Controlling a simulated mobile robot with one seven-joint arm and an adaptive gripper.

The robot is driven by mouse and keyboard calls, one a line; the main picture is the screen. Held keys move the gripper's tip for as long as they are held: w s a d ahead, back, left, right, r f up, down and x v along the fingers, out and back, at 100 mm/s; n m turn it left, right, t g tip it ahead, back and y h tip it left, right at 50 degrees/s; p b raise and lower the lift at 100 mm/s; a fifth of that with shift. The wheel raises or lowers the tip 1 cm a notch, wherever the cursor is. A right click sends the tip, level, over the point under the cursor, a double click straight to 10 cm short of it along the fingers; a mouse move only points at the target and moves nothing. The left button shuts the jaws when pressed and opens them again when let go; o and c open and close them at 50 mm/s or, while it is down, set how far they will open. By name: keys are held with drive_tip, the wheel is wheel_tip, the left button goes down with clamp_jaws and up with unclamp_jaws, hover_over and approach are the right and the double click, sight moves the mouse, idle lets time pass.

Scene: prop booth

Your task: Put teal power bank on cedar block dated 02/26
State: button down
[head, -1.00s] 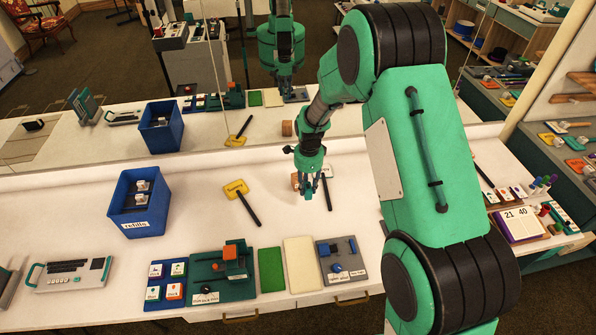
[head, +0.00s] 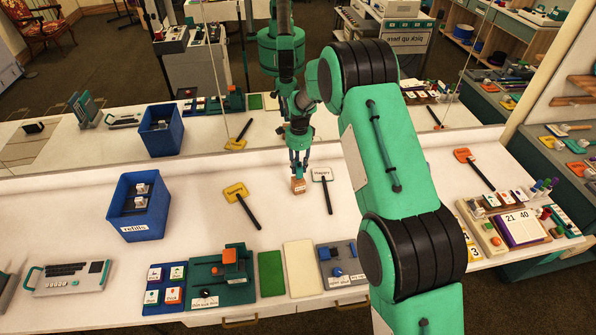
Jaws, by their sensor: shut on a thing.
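My gripper (head: 299,168) points down over the white counter, right above a small brown wooden block (head: 298,187). The block looks like cedar and stands on the counter; any date on it is too small to read. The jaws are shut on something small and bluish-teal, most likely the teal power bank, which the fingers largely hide. I cannot tell whether it touches the top of the block. No other teal power bank can be made out on the counter.
A black-handled sign (head: 323,176) lies just right of the block, and a yellow one (head: 236,192) lies to its left. A blue refills bin (head: 138,222) stands further left. Trays and pads (head: 271,273) line the front edge. A mirror behind reflects the counter.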

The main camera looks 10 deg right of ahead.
sight(298, 170)
drive_tip(key=shift+w, duration=0.45)
drive_tip(key=shift+f, duration=1.75)
drive_tip(key=shift+f, duration=0.15)
drive_tip(key=c, duration=1.4)
unclamp_jaws()
drive_tip(key=shift+o, duration=0.2)
wheel_tip(298, 170, up, 12)
drive_tip(key=shift+r+p, duration=0.15)
drive_tip(key=shift+p, duration=0.15)
drive_tip(key=shift+r, duration=0.1)
